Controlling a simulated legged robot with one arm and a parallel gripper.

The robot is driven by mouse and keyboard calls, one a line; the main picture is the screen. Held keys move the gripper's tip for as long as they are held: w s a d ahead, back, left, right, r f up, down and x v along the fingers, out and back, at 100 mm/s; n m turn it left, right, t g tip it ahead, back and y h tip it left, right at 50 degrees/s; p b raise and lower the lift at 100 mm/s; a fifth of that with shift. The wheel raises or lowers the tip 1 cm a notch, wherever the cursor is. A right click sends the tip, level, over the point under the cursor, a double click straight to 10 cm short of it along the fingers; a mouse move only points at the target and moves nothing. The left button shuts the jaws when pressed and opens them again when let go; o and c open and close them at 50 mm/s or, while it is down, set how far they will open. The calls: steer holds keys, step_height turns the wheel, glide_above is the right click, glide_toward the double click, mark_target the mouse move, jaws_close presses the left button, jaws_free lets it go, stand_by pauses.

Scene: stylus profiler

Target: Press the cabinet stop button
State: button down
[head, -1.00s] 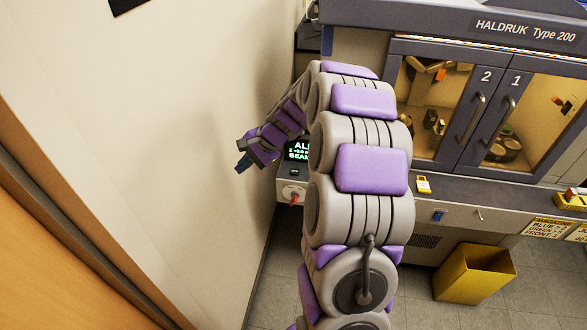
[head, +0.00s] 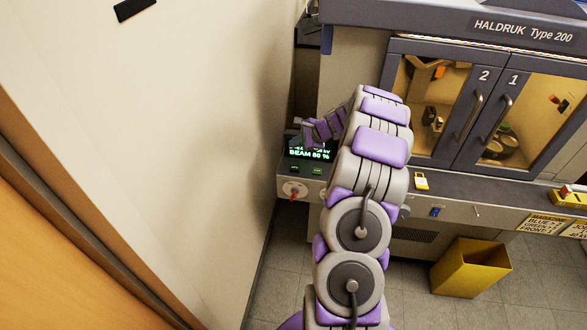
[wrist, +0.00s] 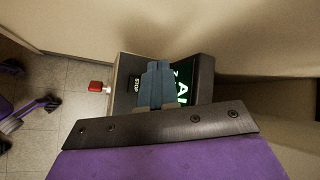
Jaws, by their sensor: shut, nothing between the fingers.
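The stop button is a small dark key marked STOP (wrist: 135,84) on the console's top face. In the wrist view it is just left of my fingers, with a visible gap in the picture. My gripper (wrist: 157,67) is shut and empty, with its blue-grey fingers over the console. They hide part of the surface between the STOP key and the lit screen (wrist: 183,84). I cannot tell how high the fingertips are above the console. In the head view, the console (head: 310,184) stands beside the wall, and my arm's end hangs over its screen.
A red knob (wrist: 97,87) sticks out from the console's front. The pale wall (head: 180,130) is close on the left. The cabinet with glass doors (head: 435,105) stands to the right. A yellow bin (head: 468,270) is on the floor.

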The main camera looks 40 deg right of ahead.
steer(key=b, duration=0.6)
glide_above(297, 169)
steer(key=f, duration=0.8)
steer(key=shift+w+a, duration=0.1)
steer(key=shift+a, duration=0.1)
steer(key=shift+d+f, duration=0.1)
steer(key=shift+f, duration=0.25)
steer(key=shift+d+f, duration=0.25)
steer(key=shift+d, duration=0.1)
steer(key=shift+a+r, duration=0.15)
steer(key=shift+a, duration=0.2)
steer(key=shift+d, duration=0.25)
steer(key=shift+a, duration=0.15)
